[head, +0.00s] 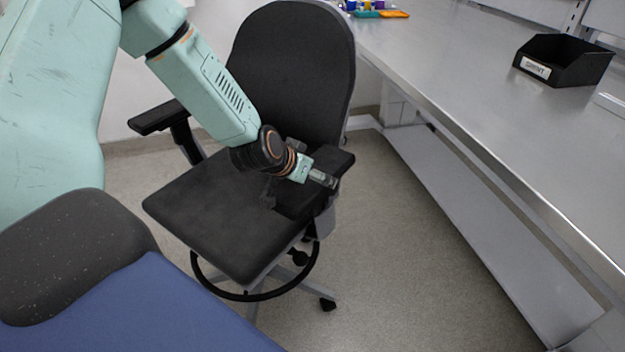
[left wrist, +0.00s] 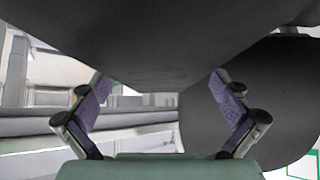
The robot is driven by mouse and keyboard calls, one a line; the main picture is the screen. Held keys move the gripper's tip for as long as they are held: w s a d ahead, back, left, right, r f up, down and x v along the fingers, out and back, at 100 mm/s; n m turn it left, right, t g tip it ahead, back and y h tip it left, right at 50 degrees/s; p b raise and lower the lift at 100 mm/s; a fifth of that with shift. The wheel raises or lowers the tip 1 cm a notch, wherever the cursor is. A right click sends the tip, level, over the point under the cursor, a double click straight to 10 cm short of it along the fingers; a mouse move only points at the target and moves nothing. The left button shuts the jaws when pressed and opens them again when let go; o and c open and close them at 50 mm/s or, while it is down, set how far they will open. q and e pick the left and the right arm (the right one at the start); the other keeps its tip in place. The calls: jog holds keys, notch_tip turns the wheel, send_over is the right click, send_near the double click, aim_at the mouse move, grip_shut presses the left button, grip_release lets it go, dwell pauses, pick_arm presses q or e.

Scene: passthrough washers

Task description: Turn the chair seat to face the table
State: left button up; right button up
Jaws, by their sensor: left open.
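The black office chair stands on the floor with its backrest (head: 300,60) at the back and its seat (head: 225,205) pointing toward the lower left of the head view, not squarely at the table. The grey metal table (head: 470,75) runs along the right. My left gripper (head: 325,181) is at the chair's right-hand armrest (head: 345,160), beside the table. In the left wrist view the left gripper (left wrist: 160,90) has its purple-padded fingers spread apart. A large dark surface fills the top of that view; I cannot tell whether the fingers touch it. My right gripper is not in view.
The other armrest (head: 160,117) is on the left, near my left arm. A black bin (head: 565,60) and colourful small items (head: 375,10) are on the table. A lower shelf (head: 470,220) runs under it. Grey floor (head: 400,270) is clear between chair and table.

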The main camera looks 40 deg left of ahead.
pick_arm(q)
jog(key=shift+w+f, duration=0.2)
jog(key=shift+f, duration=0.05)
jog(key=shift+w+d, duration=0.1)
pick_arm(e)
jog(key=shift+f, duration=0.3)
